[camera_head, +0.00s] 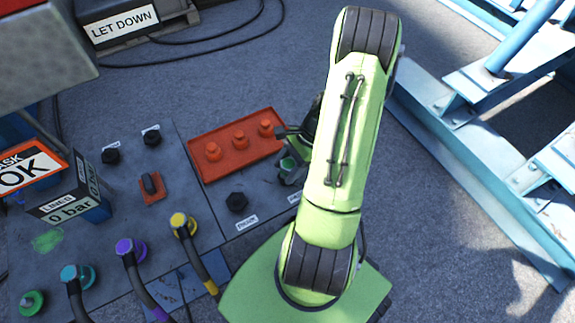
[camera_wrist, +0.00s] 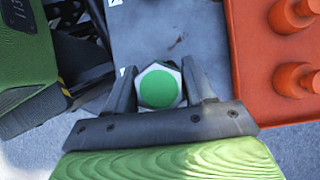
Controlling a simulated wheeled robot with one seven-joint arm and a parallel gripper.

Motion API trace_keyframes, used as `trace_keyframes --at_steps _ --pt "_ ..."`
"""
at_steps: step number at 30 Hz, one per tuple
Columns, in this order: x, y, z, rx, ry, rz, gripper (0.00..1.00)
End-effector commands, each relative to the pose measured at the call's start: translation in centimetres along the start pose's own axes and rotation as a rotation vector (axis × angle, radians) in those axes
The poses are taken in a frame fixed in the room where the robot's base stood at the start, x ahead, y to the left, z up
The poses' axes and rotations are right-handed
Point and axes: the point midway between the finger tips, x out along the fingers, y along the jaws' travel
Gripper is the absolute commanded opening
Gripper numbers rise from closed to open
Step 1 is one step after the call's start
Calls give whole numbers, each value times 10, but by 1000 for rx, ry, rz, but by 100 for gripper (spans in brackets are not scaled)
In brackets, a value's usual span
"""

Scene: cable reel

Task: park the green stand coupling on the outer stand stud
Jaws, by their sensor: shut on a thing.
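The green stand coupling (camera_wrist: 158,88), with a green round face and pale hexagonal rim, is between my two gripper fingers in the wrist view. My gripper (camera_wrist: 160,76) is shut on it. In the head view, the coupling (camera_head: 287,164) shows as a small green patch beside my gripper (camera_head: 290,150), right of the red stud plate and over the grey panel. A black stud (camera_head: 237,202) stands bare by a PARK label. Another label beside my arm is partly hidden. Whatever lies beneath the coupling is hidden, so I cannot tell whether it sits on a stud.
The red plate (camera_head: 195,166) with three red studs lies close left of my gripper. Yellow (camera_head: 182,224), purple (camera_head: 130,250) and teal (camera_head: 75,277) hose couplings stand at the lower left. Two more black studs (camera_head: 152,137) (camera_head: 110,156) stand farther left. Blue steel framing (camera_head: 465,165) is at right.

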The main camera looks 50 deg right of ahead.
Motion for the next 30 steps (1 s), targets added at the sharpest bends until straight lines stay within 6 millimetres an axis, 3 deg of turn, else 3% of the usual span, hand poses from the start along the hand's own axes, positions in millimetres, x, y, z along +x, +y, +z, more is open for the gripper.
trace_keyframes --at_steps 30 --pt "8 0 -3 -1 -1 0 17"
